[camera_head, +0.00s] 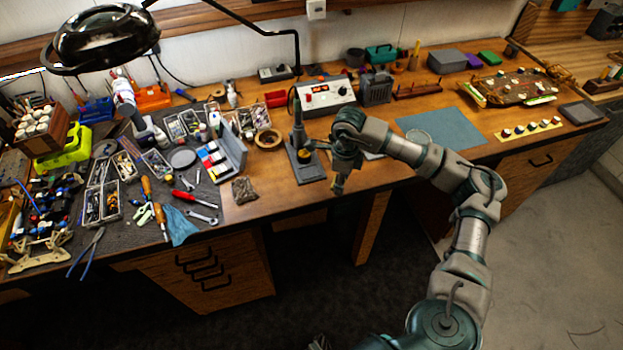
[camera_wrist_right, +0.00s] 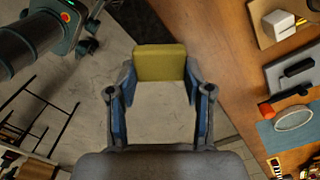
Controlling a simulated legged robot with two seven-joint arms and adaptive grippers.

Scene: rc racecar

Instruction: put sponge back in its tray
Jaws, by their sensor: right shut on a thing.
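A yellow sponge (camera_wrist_right: 160,62) shows in the right wrist view, held between the fingertips of my right gripper (camera_wrist_right: 160,90). Grey floor shows behind it. In the head view my right gripper (camera_head: 340,172) is near the front edge of the bench, just right of the black soldering stand (camera_head: 306,172). The sponge cannot be made out clearly there. A small yellowish patch (camera_head: 305,155) shows on the stand; I cannot tell what it is. I cannot make out the sponge's tray for certain. My left gripper is not in view.
A soldering station (camera_head: 325,95) stands behind the stand. A blue-grey mat (camera_head: 440,128) lies to the right. Tools and small boxes crowd the dark mat (camera_head: 215,215) at left. A lamp (camera_head: 105,38) hangs at upper left. Bare wood lies along the front edge.

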